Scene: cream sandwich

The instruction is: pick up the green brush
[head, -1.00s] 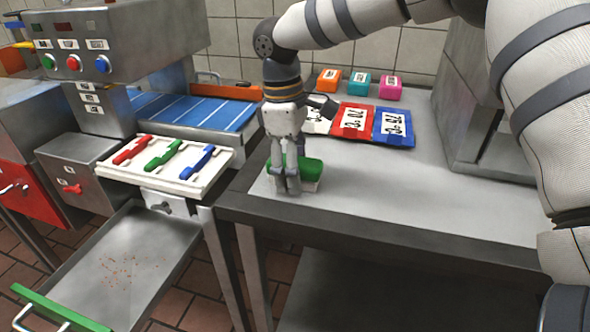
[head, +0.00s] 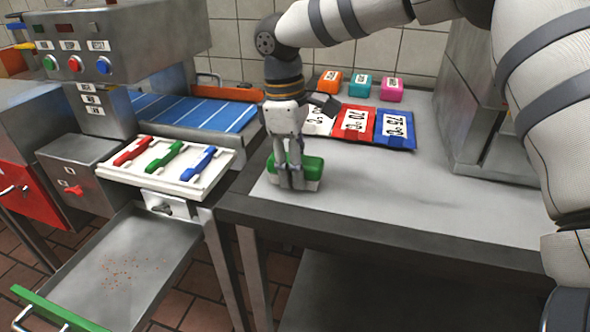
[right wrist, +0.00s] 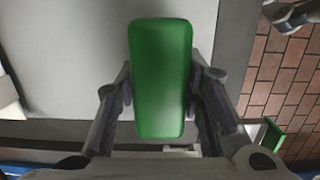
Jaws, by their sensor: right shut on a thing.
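The green brush (head: 313,167) has a green top and a pale lower part. It is at the left end of the grey worktop, near its front edge. My right gripper (head: 297,184) points down over it and is shut on it, with fingers in front of its near side. In the right wrist view the brush's long green top (right wrist: 161,78) lies between the two fingers of the right gripper (right wrist: 162,88), one on each side. I cannot tell whether it touches the worktop. My left gripper is not in view.
Red, blue and white labelled packets (head: 353,123) and small coloured blocks (head: 359,85) are behind on the worktop. A white tray (head: 190,186) with red, green and blue tools stands left. An open metal drawer (head: 120,265) is below it.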

